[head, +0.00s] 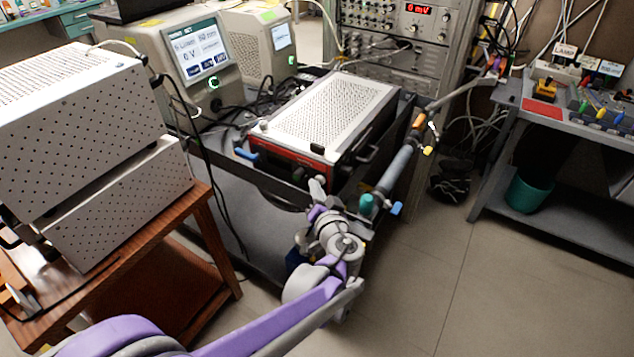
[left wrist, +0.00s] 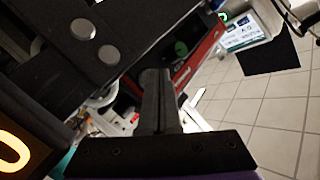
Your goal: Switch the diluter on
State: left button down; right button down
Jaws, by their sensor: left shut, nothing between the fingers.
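A box with a white perforated top (head: 325,108) and a red-edged front stands on the dark cart in the head view. No readable label confirms that it is the diluter. My left gripper (head: 317,188) is just in front of its front face, shut and empty. My arm and wrist hide part of the cart front. My right gripper is not in view.
A blue handle (head: 245,153) juts from the box's left front. A pipe assembly (head: 400,165) runs along the right. Two screened instruments (head: 205,52) stand behind. Perforated grey boxes (head: 85,95) sit on a wooden table at left. The floor (head: 480,290) at right is clear.

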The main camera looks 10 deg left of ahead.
pick_arm(q)
jog(key=shift+w+d+f, duration=0.1)
jog(key=shift+w+d, duration=0.2)
jog(key=shift+w, duration=0.15)
dwell(0.5)
jog(key=shift+s, duration=0.2)
jog(key=shift+s+a+f, duration=0.1)
jog(key=shift+s+a, duration=0.15)
jog(key=shift+s, duration=0.25)
jog(key=shift+s+a+f, duration=0.1)
jog(key=shift+s+a, duration=0.15)
jog(key=shift+s, duration=0.25)
jog(key=shift+r, duration=0.1)
jog(key=s, duration=0.1)
jog(key=s+a, duration=0.1)
jog(key=s, duration=0.1)
jog(key=s+p, duration=0.1)
jog(key=shift+s+a, duration=0.3)
jog(key=shift+a, duration=0.05)
